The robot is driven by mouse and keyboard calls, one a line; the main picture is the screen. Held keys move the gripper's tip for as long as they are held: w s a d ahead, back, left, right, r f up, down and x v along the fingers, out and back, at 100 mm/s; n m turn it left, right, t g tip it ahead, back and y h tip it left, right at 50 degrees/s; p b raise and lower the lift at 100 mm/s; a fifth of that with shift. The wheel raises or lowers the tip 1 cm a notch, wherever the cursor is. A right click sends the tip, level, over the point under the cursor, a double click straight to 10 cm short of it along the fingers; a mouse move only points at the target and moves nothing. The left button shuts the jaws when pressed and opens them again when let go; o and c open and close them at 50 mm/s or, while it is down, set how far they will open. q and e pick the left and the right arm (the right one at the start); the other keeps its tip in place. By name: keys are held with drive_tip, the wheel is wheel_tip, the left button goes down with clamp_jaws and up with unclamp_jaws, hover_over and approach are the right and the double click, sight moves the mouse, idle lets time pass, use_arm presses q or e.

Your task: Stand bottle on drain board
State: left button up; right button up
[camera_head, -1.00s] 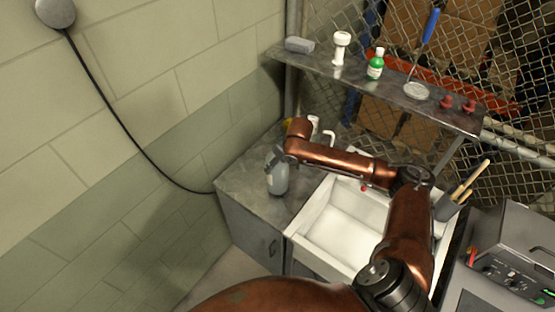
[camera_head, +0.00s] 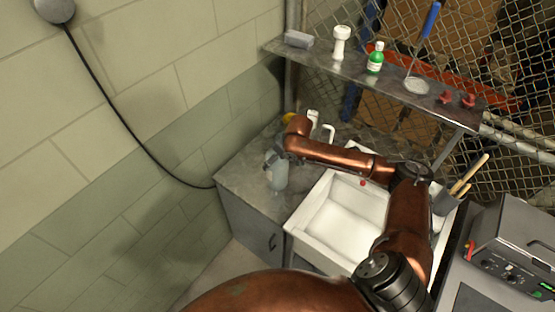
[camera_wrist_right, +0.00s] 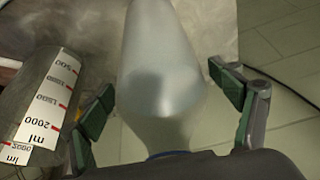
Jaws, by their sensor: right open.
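A translucent grey-white bottle (camera_head: 279,176) stands upright on the grey metal surface (camera_head: 238,178) left of the white sink, which looks like the drain board. My right gripper (camera_head: 273,158) is at the bottle's upper part. In the right wrist view the bottle (camera_wrist_right: 165,75) lies between the two open green-padded fingers (camera_wrist_right: 168,112), with a gap on each side. My left gripper is not in view.
The white sink (camera_head: 300,222) is right of the bottle. A graduated container (camera_wrist_right: 42,105) is close by the left finger in the wrist view. A shelf (camera_head: 315,58) with a green bottle (camera_head: 375,60) is behind. The wall is at left.

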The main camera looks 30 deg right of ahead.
drive_tip(key=v, duration=1.2)
